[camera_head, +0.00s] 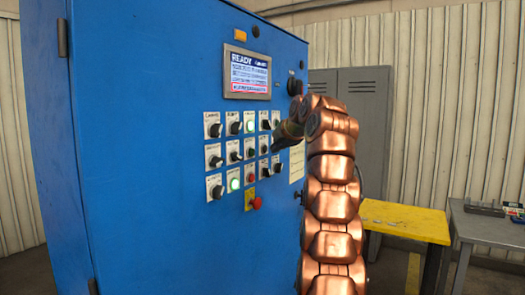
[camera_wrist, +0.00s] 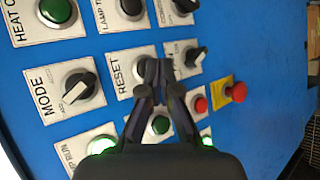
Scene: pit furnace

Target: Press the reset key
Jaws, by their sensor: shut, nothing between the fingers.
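The plate labelled RESET (camera_wrist: 118,73) is near the middle of the wrist view. In the head view my gripper (camera_head: 278,146) reaches the right side of the control panel on the blue cabinet (camera_head: 150,130). I cannot make out the reset key there.
A MODE selector (camera_wrist: 78,90) and another small selector (camera_wrist: 196,56) flank the RESET plate. A red mushroom button (camera_wrist: 236,92) on a yellow plate is at the right. A lit screen (camera_head: 247,73) is above the controls. A yellow table (camera_head: 405,220) stands right of the cabinet.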

